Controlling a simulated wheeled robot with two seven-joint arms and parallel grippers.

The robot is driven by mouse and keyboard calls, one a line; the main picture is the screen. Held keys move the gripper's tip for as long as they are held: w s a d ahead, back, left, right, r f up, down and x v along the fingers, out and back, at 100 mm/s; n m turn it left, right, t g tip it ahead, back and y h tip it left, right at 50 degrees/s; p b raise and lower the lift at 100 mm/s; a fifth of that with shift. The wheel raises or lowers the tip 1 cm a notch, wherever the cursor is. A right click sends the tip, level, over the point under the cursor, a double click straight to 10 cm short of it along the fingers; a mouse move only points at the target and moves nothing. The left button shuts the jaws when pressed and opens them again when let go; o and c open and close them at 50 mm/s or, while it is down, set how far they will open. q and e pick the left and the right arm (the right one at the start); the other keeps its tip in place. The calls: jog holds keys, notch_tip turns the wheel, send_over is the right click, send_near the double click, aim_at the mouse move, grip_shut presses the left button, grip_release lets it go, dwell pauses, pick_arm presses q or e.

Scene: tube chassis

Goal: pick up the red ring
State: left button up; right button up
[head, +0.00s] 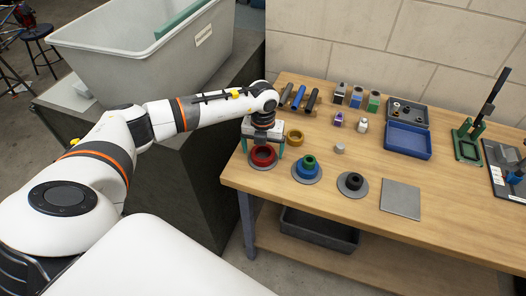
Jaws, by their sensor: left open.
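The red ring (263,156) lies on a round grey plate at the left end of the wooden table. My left gripper (263,150) is just above it, pointing down, with its green-tipped fingers apart on either side of the ring. The gripper appears empty; whether the fingers touch the ring cannot be told. The ring's far edge is partly hidden by the gripper. My right gripper is not in the picture.
A yellow ring (295,137) lies close right of the gripper. A blue ring (306,170) with a green piece and a black ring (354,181) stand on grey discs to the right. A square grey plate (400,199), a blue tray (407,141) and small parts share the table (455,205).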

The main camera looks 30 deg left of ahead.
pick_arm(q)
jog(key=shift+f, duration=0.3)
jog(key=c, duration=1.2)
